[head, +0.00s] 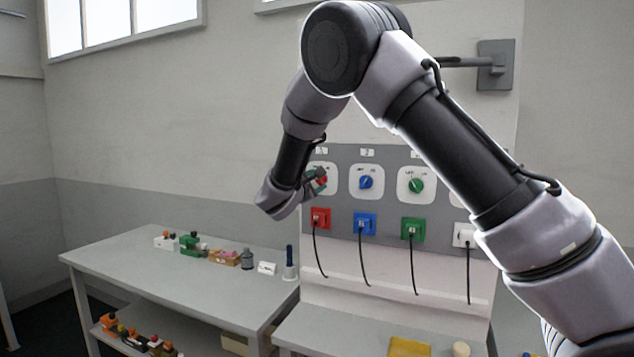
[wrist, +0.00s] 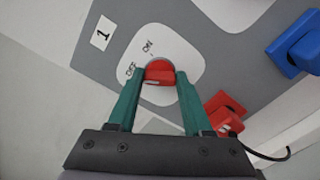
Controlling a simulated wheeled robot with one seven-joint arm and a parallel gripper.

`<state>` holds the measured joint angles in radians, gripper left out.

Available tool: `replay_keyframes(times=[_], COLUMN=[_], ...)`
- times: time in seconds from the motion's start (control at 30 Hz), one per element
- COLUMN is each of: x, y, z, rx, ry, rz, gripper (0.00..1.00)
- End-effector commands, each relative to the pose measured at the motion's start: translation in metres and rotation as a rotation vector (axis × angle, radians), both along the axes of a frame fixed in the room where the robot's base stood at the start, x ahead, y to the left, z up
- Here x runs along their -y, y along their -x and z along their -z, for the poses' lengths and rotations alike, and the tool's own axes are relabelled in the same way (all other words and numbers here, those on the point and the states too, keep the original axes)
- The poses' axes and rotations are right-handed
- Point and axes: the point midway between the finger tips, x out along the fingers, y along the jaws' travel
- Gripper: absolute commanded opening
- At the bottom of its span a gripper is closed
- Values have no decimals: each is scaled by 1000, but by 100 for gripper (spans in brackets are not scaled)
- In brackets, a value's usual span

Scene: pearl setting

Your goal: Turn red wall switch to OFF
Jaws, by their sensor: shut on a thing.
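The red wall switch (wrist: 159,72) is a rotary knob on a white plate (wrist: 172,44) marked ON and OFF, under a label "1" on the grey wall panel. In the head view the red switch (head: 322,181) is partly covered by my gripper. My gripper (wrist: 158,82) has its two green fingers on either side of the red knob, closed on it. In the head view my gripper (head: 316,183) reaches the panel from the left. I cannot tell exactly which mark the knob points to.
A blue switch (head: 365,182) and a green switch (head: 416,185) sit to the right on the panel. Red (head: 320,218), blue (head: 364,223) and green (head: 412,229) sockets with hanging cables are below. A grey table (head: 130,250) with small objects stands at the left.

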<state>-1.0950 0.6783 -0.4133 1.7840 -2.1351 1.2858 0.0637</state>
Motion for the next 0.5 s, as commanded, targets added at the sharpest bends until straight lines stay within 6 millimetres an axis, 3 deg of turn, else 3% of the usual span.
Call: replay_keyframes(times=[0.3,0.33,0.4,0.5], x=[0,0,0,0], y=[0,0,0,0], z=[1,1,1,1], rx=[-3,-3,-3,-2], ry=[4,4,4,4], rz=[0,0,0,-1], gripper=[0,54,80,80])
